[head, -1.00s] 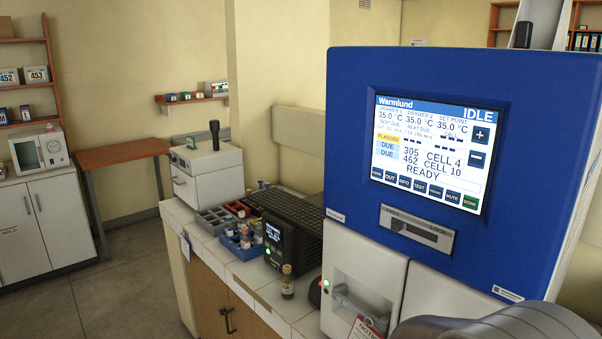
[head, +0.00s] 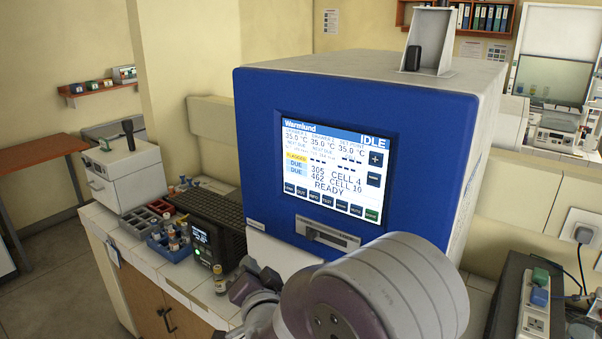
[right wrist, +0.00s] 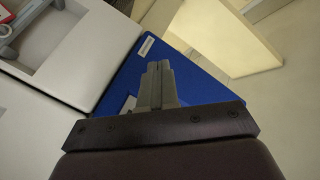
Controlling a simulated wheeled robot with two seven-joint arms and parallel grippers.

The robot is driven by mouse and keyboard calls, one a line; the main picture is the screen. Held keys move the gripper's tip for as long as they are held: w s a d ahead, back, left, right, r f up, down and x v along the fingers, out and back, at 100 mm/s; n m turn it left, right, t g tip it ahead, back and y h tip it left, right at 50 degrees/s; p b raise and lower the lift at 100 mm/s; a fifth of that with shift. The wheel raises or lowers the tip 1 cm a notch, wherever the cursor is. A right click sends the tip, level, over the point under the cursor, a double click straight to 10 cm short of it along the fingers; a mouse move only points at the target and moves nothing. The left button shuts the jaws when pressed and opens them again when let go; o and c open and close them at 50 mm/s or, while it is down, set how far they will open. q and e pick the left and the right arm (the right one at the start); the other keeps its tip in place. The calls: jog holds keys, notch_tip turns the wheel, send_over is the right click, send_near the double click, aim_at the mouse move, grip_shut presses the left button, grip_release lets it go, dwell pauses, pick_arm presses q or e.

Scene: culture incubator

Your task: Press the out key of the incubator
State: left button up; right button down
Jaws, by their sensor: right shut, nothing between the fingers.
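The incubator (head: 260,120) is a blue-fronted box in the middle of the head view. Its lit screen (head: 335,165) reads IDLE, with lines for 305 CELL 4 and 462 CELL 10, and READY. The out key (head: 301,192) is the second dark key from the left in the bottom row, and it is uncovered. My right gripper (head: 249,268) is low in front of the incubator, below and left of the key. In the right wrist view its fingers (right wrist: 158,66) are shut and empty, with the blue front (right wrist: 190,82) behind them. My left gripper is not in view.
A slot panel (head: 327,233) sits under the screen. My right arm hides much of the lower front. Left on the bench are a small dark device (head: 205,240), a capped vial (head: 220,279) and a blue rack (head: 165,247). A power unit (head: 535,310) stands at right.

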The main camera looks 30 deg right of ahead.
aim_at(302, 192)
pick_arm(q)
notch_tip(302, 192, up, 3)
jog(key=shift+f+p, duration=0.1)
jog(key=shift+p, duration=0.75)
pick_arm(e)
notch_tip(302, 192, up, 10)
jog(key=s+d+m+t+h, duration=0.1)
jog(key=d+m+t+h, duration=0.1)
jog(key=m+t+h, duration=0.1)
jog(key=shift+d+f+m+h, duration=0.25)
jog(key=shift+m+h, duration=0.15)
jog(key=shift+m, duration=0.1)
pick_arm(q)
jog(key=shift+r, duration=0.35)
pick_arm(e)
jog(key=shift+w+d, duration=0.55)
jog(key=shift+d, duration=0.8)
jog(key=shift+w+d, duration=0.5)
jog(key=shift+d, duration=0.9)
jog(key=shift+w+d, duration=0.55)
jog(key=shift+d, duration=0.8)
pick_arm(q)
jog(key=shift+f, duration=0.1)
pick_arm(e)
jog(key=shift+w+d, duration=0.1)
jog(key=shift+d, duration=0.15)
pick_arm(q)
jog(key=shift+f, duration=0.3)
pick_arm(e)
jog(key=shift+d, duration=0.1)
